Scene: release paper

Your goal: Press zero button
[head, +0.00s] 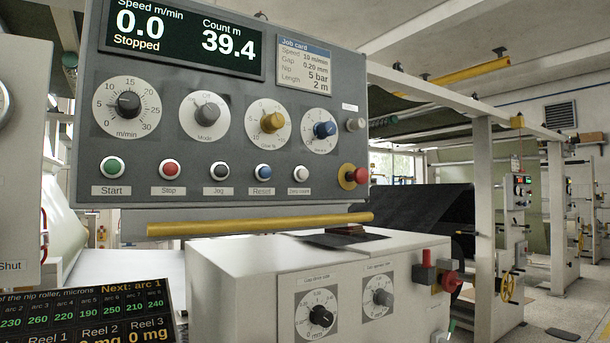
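The zero button (299,172) is a small pale button in a dark ring. It is the rightmost of the row on the grey control panel (215,133), above a small white label that seems to read "Zero counter". The display (185,38) at the panel's top reads speed 0.0 m/min, "Stopped", and count 39.4 m. My gripper is not in view, and nothing covers the button.
Left of it are the blue Reset (263,171), Jog (219,171), red Stop (169,170) and green Start (113,167) buttons. A red mushroom knob (360,175) juts out at right. A yellow bar (260,224) runs below the panel, above a white cabinet (235,290).

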